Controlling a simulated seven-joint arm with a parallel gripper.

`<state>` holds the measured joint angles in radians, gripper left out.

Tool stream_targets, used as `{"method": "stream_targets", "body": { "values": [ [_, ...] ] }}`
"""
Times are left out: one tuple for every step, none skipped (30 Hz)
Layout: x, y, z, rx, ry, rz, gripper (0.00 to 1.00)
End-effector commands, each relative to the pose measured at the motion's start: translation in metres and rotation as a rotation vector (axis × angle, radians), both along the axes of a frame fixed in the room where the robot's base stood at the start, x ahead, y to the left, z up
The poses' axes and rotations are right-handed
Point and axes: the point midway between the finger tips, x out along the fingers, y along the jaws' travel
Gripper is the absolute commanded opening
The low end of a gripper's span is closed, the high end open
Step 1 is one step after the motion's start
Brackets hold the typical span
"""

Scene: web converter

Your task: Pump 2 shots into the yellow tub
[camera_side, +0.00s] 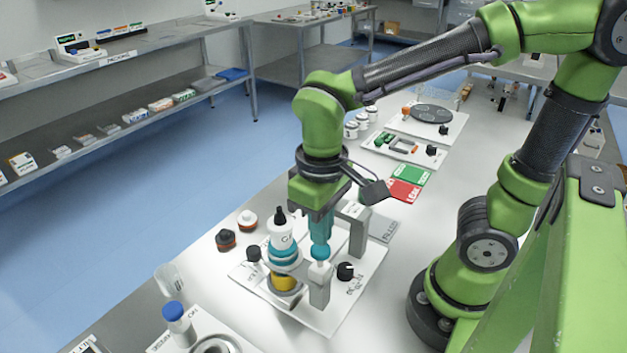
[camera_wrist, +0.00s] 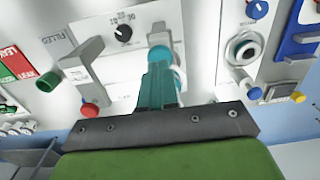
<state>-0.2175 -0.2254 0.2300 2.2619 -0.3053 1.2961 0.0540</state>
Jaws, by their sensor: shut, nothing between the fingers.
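The yellow tub (camera_side: 284,281) stands on the white station board (camera_side: 345,310), partly hidden under teal rings (camera_side: 284,256) and a white bottle (camera_side: 281,234) with a black tip. My gripper (camera_side: 320,255) points down with its teal fingers shut and empty, just right of the bottle. Its tips are right above or touching the top of a pale grey upright post (camera_side: 320,287); I cannot tell which. In the wrist view my shut fingers (camera_wrist: 160,75) cover the middle of the board, and I cannot make out the yellow tub there.
A black dial (camera_side: 345,271) sits right of the post. A grey bracket (camera_side: 357,228) stands behind my gripper. Red and green cards (camera_side: 408,182) lie further back.

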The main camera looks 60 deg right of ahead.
Motion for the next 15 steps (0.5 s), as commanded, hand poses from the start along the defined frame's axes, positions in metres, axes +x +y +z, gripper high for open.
{"method": "stream_targets", "body": {
  "values": [
    [0.000,0.000,0.000,0.000,0.000,0.000,0.00],
    [0.000,0.000,0.000,0.000,0.000,0.000,0.00],
    [0.000,0.000,-0.001,0.000,0.001,0.000,0.00],
    [0.000,0.000,-0.002,0.000,0.001,0.000,0.00],
    [0.000,0.000,-0.003,0.000,0.001,0.000,0.00],
    [0.000,0.000,-0.004,0.000,0.001,0.000,0.00],
    [0.000,0.000,-0.005,0.000,0.001,0.000,0.00],
    [0.000,0.000,-0.006,-0.001,0.001,0.000,0.00],
    [0.000,0.000,-0.007,-0.001,0.002,-0.001,0.00],
    [0.000,0.000,-0.008,-0.001,0.002,0.000,0.00],
    [0.000,0.000,-0.009,-0.001,0.002,0.000,0.00],
    [0.000,0.000,-0.010,-0.001,0.001,0.000,0.00],
    [0.000,0.000,-0.011,-0.001,0.001,0.000,0.00],
    [0.000,0.000,-0.012,-0.001,0.001,0.001,0.00],
    [0.000,0.000,-0.013,-0.001,0.001,0.001,0.00]
  ]
}}
